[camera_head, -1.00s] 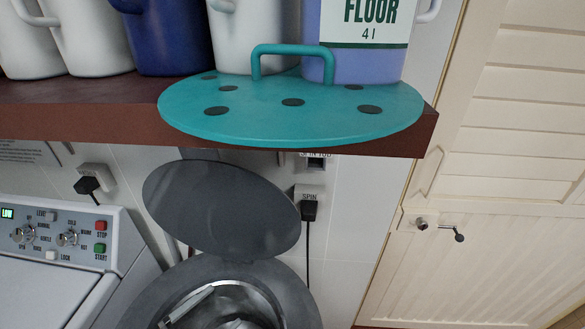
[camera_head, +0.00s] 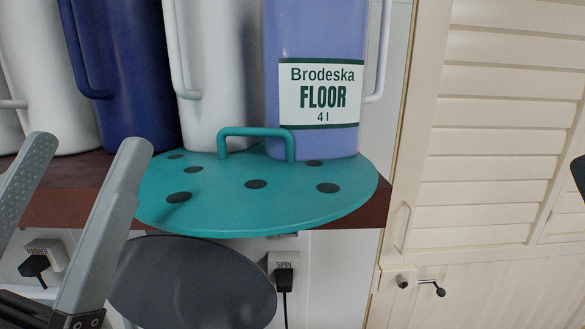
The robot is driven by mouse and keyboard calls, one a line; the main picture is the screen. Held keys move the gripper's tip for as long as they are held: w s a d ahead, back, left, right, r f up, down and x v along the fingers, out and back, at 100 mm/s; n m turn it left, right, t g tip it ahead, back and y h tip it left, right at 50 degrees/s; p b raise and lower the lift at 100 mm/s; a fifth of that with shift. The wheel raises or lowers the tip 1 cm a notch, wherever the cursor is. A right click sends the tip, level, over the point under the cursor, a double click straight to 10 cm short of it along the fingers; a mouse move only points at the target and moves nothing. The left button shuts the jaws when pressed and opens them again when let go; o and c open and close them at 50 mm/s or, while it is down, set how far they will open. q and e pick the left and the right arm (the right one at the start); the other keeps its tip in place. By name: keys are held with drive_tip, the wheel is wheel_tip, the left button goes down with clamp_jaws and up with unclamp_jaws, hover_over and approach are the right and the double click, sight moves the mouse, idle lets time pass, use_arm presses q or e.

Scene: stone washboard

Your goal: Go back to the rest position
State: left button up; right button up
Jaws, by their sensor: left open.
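My left gripper (camera_head: 88,152) is at the lower left of the head view. Its two grey fingers point up and stand wide apart, with nothing between them. It appears in front of the brown shelf, left of the teal disc. My right gripper is not in view. A small dark piece shows at the right edge, but I cannot tell what it is.
A teal perforated disc (camera_head: 225,208) with a handle lies on the brown shelf (camera_head: 372,208), overhanging its front edge. Behind it stand a purple-blue "FLOOR" jug (camera_head: 312,35), white jugs and a dark blue jug (camera_head: 125,70). A grey round lid (camera_head: 195,285) is below. A louvred door (camera_head: 500,140) is right.

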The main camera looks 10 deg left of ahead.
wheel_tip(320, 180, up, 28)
drive_tip(key=p, duration=2.8)
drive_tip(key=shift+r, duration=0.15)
